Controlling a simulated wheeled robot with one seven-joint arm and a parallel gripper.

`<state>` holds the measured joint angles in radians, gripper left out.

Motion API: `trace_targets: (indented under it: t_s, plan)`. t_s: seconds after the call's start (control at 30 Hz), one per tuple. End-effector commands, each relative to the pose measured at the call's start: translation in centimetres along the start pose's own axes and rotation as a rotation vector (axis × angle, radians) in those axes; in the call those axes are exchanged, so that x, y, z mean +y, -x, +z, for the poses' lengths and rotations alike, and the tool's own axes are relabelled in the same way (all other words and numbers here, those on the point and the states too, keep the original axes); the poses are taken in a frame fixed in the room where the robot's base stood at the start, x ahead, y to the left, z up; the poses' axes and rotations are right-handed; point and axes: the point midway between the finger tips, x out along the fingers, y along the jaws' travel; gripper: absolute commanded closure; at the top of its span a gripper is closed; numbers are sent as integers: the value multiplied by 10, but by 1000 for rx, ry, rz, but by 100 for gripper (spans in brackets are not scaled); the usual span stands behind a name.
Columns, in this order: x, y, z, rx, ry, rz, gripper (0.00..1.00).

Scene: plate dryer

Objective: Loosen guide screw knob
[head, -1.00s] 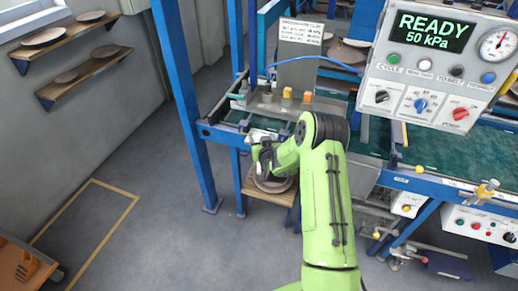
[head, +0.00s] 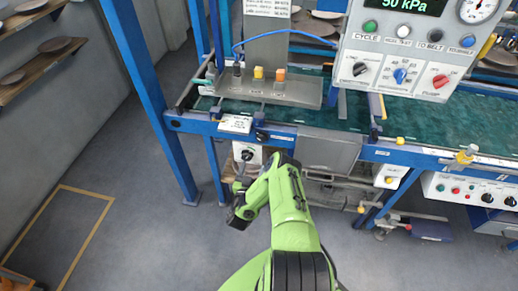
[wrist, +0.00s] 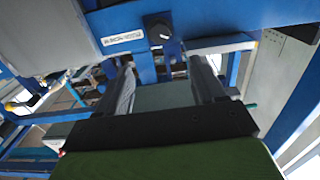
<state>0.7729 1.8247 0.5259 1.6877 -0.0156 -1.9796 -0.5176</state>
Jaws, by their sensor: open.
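In the wrist view a black knob (wrist: 160,32) sits on a blue bracket beside a white printed label (wrist: 124,38). In the head view a small dark knob (head: 262,135) on the front blue rail appears to be the same one. My gripper (wrist: 165,75) is open, its two dark fingers spread and nothing between them. The knob lies beyond the fingertips, apart from them. In the head view my gripper (head: 240,178) is below the rail, in front of a white box with a black dial (head: 247,154).
A control panel (head: 400,45) with buttons and dials hangs at the upper right. A green belt (head: 430,125) runs behind the blue rail. A grey plate with coloured blocks (head: 265,88) stands above the rail. Blue legs flank the left side. Open floor (head: 130,170) lies left.

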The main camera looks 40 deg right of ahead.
Motion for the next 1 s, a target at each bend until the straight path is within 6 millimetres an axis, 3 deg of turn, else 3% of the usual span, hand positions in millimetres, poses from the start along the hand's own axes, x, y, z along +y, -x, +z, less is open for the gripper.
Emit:
trace_targets:
  t_s: [0.03,0.37,0.67,1.0]
  plan:
    - [0,-2,7,2,-3,0,32]
    - [2,-10,6,4,4,-9,32]
    - [3,-36,5,4,0,-6,32]
    - [2,-116,0,8,5,-7,32]
